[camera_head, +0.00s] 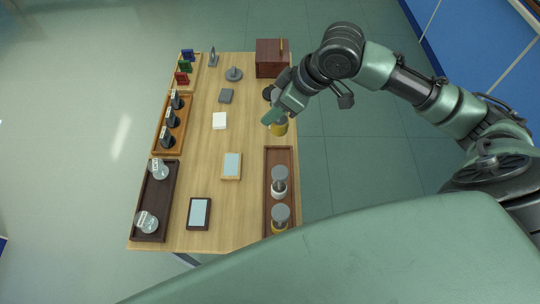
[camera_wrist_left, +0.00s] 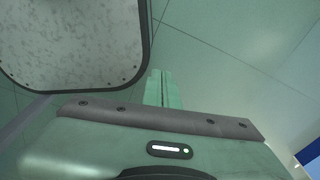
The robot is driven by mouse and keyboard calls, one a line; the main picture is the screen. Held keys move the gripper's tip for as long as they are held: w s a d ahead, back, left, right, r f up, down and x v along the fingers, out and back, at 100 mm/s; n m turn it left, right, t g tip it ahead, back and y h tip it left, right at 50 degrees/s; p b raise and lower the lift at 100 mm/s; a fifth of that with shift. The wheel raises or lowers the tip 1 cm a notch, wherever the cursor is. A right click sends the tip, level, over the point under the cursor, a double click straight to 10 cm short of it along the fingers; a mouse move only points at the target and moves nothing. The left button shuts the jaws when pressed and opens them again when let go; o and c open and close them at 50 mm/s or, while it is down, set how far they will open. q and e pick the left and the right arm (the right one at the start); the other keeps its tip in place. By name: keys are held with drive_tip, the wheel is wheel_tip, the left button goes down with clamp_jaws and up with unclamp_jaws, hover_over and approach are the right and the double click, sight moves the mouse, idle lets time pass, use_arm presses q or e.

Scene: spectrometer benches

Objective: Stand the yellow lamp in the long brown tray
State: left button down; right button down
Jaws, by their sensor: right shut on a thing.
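The yellow lamp (camera_head: 280,129) is in my right gripper (camera_head: 272,117), which is shut on it near the right edge of the bench, just beyond the far end of the long brown tray (camera_head: 280,157). The gripper hides part of the lamp. The tray lies along the right edge; its far part is bare. A grey-capped lamp with a pale base (camera_head: 279,184) stands in its middle, and one with a yellow base (camera_head: 280,217) at its near end. My left gripper (camera_wrist_left: 163,88) shows in the left wrist view, fingers together and empty.
A wooden box (camera_head: 270,58) stands at the far right. A pale block (camera_head: 231,166) and a dark framed panel (camera_head: 199,213) lie left of the tray. An orange tray (camera_head: 163,147) and a dark tray (camera_head: 147,207) line the left edge. The strip beside the brown tray is clear.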

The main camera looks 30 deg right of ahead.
wheel_tip(320, 180, down, 16)
drive_tip(key=shift+d+f+p, duration=0.1)
drive_tip(key=shift+p, duration=0.45)
drive_tip(key=c, duration=0.9)
unclamp_jaws()
drive_tip(key=shift+s, duration=0.1)
drive_tip(key=b+v, duration=0.1)
drive_tip(key=v, duration=1.1)
